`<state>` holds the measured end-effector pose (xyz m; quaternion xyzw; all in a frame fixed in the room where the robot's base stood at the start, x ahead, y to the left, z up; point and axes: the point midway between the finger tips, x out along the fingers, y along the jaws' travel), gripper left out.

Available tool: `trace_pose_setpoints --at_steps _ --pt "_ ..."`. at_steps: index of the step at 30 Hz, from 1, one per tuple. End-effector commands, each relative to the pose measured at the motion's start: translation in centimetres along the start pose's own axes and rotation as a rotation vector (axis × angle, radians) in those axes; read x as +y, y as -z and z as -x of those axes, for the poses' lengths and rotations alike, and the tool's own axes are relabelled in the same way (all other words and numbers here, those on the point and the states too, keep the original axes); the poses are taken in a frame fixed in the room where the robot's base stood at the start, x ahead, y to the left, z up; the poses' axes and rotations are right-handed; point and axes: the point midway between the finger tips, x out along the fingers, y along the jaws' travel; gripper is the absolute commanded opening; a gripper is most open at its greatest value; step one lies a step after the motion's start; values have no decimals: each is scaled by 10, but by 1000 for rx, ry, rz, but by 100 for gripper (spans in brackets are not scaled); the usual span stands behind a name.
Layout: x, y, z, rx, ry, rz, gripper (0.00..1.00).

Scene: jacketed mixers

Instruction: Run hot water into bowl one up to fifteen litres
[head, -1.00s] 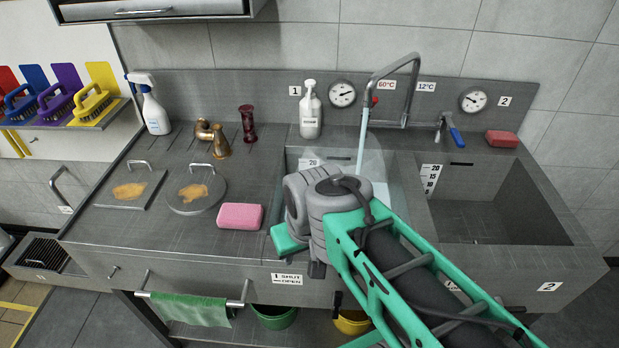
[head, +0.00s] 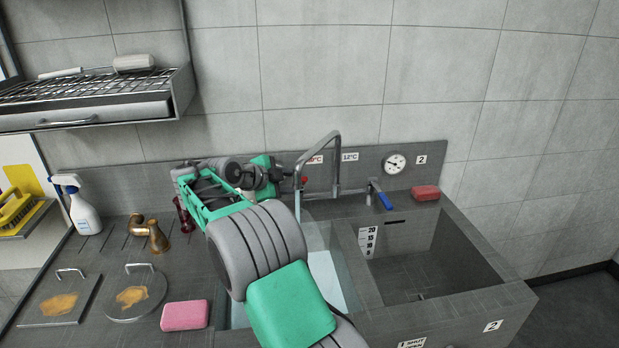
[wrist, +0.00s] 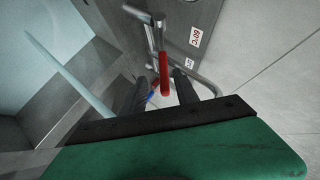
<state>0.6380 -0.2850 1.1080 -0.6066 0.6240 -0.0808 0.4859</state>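Hot tap's red lever (head: 304,181) is by the 60°C label (head: 314,159); it also shows in the wrist view (wrist: 163,75), between and beyond my dark fingertips. My gripper (wrist: 160,92) looks open, a finger on either side of the lever with gaps; contact is unclear. A pale water stream (head: 298,207) falls from the bent spout (head: 322,150) into bowl one (head: 352,272), the left basin. The stream also crosses the wrist view (wrist: 72,75). Pale water (head: 327,274) stands in bowl one. My arm hides its litre scale, so the level cannot be read.
Bowl two (head: 430,255), on the right, looks empty; its scale (head: 367,241) shows. A rack shelf (head: 95,95) overhangs at left. A pink sponge (head: 184,315) lies on the counter.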

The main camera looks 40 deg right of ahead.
Motion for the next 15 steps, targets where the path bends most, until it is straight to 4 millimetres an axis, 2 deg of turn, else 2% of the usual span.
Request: trace_pose_setpoints --at_steps 3,8,15 --pt "-4 6 -10 67 13 -107 36" --pt "-5 10 -25 83 15 -129 36" --pt "-6 15 -70 81 13 -128 36"
